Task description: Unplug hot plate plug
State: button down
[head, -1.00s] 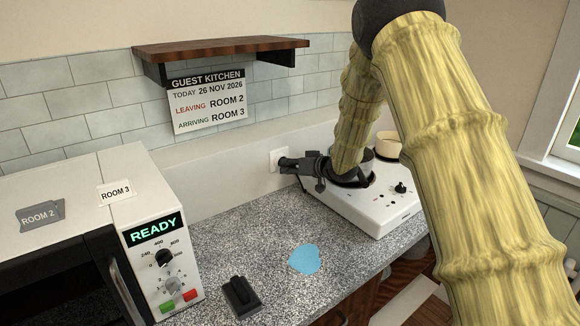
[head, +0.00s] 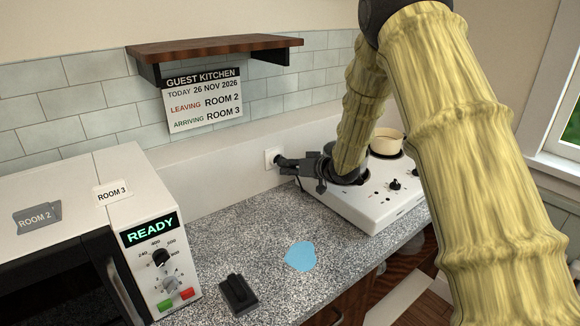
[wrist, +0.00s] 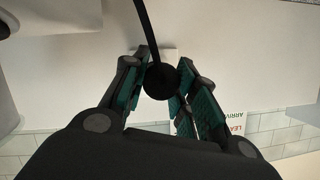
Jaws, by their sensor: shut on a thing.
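My gripper (head: 305,168) is at the wall above the back of the counter, beside the white wall socket (head: 272,158). It is shut on the black hot plate plug (head: 282,161). In the wrist view the plug (wrist: 160,80) shows as a dark round body between the two fingers (wrist: 163,88), with its black cord (wrist: 143,25) running up out of the picture. The plug's face is hidden, and I cannot tell whether its pins are in the socket. The white hot plate (head: 375,208) stands right of the socket, partly behind my arm.
A cream pot (head: 386,143) sits on the hot plate. A microwave (head: 60,215) reading READY stands at left. A black object (head: 238,294) and a blue patch (head: 301,256) lie on the counter (head: 225,240). A wooden shelf (head: 215,46) and a sign (head: 203,100) are on the wall.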

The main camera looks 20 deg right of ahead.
dwell(0.3)
jog(key=s+d+p, duration=0.1)
jog(key=s+d, duration=0.1)
jog(key=s, duration=0.3)
jog(key=shift+s+p, duration=0.35)
jog(key=shift+p, duration=0.05)
dwell(0.7)
